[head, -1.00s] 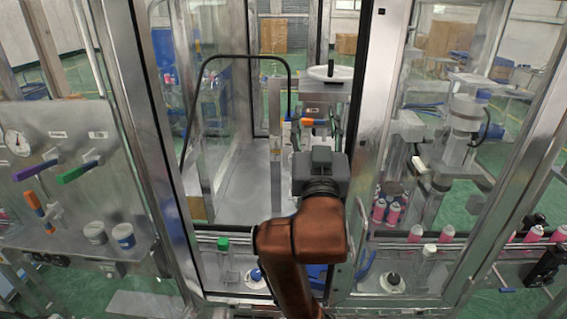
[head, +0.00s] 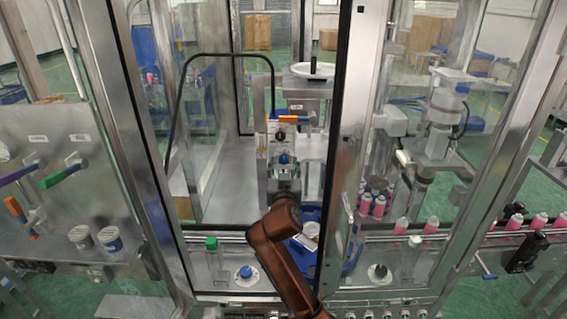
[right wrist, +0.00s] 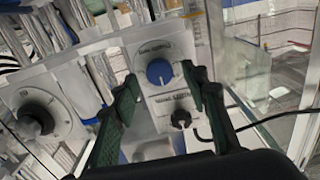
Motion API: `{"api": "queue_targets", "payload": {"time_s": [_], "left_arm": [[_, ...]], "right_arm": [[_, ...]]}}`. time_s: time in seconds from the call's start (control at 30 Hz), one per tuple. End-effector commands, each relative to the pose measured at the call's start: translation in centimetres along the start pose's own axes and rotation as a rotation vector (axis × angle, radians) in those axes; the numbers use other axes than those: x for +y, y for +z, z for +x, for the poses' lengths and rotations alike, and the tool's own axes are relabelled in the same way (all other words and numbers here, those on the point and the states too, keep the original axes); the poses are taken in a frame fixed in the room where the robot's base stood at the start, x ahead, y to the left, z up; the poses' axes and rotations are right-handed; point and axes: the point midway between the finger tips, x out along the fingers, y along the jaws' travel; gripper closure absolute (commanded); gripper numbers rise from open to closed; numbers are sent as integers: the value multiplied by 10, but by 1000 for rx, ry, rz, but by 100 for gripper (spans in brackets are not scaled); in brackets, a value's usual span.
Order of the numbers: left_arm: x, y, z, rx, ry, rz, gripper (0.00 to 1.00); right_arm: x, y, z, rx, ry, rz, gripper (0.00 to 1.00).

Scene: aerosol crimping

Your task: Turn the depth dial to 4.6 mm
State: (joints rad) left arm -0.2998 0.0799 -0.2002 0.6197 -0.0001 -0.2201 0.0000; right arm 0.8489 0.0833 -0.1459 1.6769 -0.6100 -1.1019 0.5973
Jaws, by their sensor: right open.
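A pale control panel with knobs (head: 272,141) stands inside the machine frame. In the right wrist view it carries a blue knob (right wrist: 159,72) under a label and a black pointer knob (right wrist: 181,118) below. The labels are too blurred to read, so I cannot tell which knob is the depth dial or its setting. The blue knob also shows in the head view (head: 284,158). My right gripper (right wrist: 160,77) is open, its fingers on either side of the blue knob in the picture; contact is unclear. My left gripper is out of view.
A black knob on a round scale (right wrist: 36,119) is at the left in the right wrist view. Metal door posts (head: 346,130) flank the opening. A cable crosses beside the panel.

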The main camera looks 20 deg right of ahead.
Motion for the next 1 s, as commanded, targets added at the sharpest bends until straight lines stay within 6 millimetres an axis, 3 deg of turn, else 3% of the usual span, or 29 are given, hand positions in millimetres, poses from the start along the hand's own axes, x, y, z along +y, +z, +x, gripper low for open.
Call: {"api": "queue_targets", "payload": {"time_s": [0.13, 0.43, 1.0], "left_arm": [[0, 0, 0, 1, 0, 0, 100], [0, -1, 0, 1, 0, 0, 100], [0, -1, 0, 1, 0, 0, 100]], "right_arm": [[1, -1, 11, 1, 1, -1, 59], [0, 0, 12, 1, 0, 0, 59], [0, -1, 12, 1, 0, 0, 98]]}}
